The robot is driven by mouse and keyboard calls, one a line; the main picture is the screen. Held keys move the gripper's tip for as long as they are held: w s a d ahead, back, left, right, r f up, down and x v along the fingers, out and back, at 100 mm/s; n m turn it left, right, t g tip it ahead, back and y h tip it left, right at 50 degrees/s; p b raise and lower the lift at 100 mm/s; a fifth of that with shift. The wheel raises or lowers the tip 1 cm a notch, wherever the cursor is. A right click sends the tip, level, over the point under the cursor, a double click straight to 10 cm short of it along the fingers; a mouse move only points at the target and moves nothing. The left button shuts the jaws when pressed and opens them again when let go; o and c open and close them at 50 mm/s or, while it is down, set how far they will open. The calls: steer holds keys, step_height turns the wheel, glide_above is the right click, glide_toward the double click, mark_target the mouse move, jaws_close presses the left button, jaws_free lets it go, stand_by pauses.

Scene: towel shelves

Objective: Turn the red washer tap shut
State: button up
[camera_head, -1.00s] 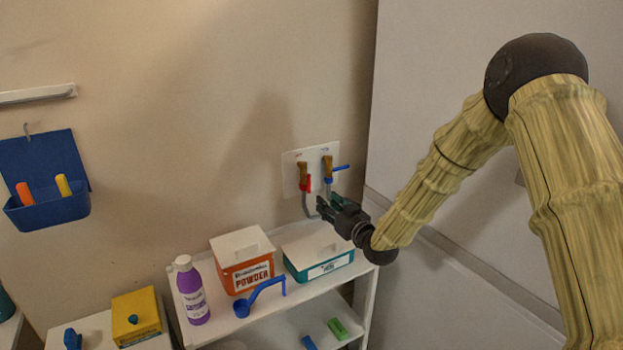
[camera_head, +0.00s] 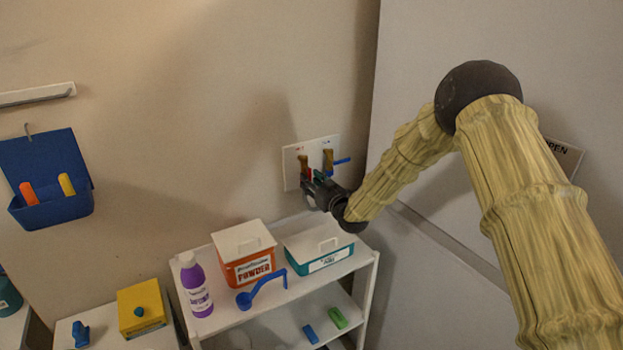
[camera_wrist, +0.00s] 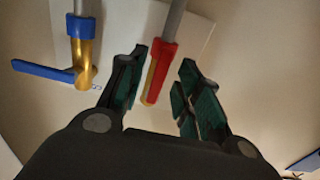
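The red tap (camera_wrist: 160,72) shows in the wrist view as a red handle along a brass body, with a grey hose above it. My gripper (camera_wrist: 162,82) is open, with a green-padded finger on each side of the red tap. The left finger is close to the tap, the right one farther off; I see no clear contact. In the head view my gripper (camera_head: 312,182) is at the wall plate (camera_head: 291,165) and hides most of the red tap. The blue-handled tap (camera_wrist: 82,68) is left of my gripper in the wrist view, its lever sticking out sideways.
Below the taps a white shelf (camera_head: 238,318) holds an orange powder box (camera_head: 248,270), a teal box (camera_head: 325,262), a purple bottle (camera_head: 195,285) and a blue scoop (camera_head: 262,290). A large pale panel (camera_head: 430,110) stands right of the taps.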

steer(key=shift+w, duration=0.2)
jaws_close()
